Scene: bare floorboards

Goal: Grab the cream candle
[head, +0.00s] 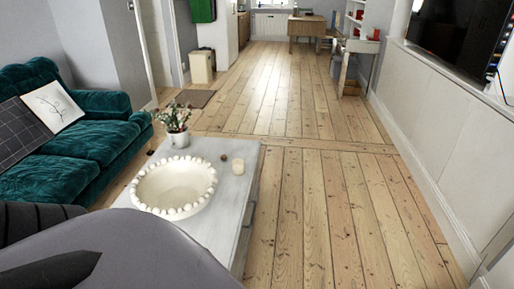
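A small cream candle (238,166) stands on the white coffee table (222,210), near its right edge and to the right of a large cream bowl with a beaded rim (174,187). A small brown round item (224,157) sits just left of the candle. Nothing touches the candle. Grey and black parts of my own body fill the lower left and cover the near part of the table. I cannot make out the fingers of either gripper in the head view.
A potted plant with white flowers (176,124) stands at the table's far end. A teal sofa (75,130) with cushions is to the left. Bare floorboards (330,205) lie open to the right of the table, up to the wall cabinets (440,110).

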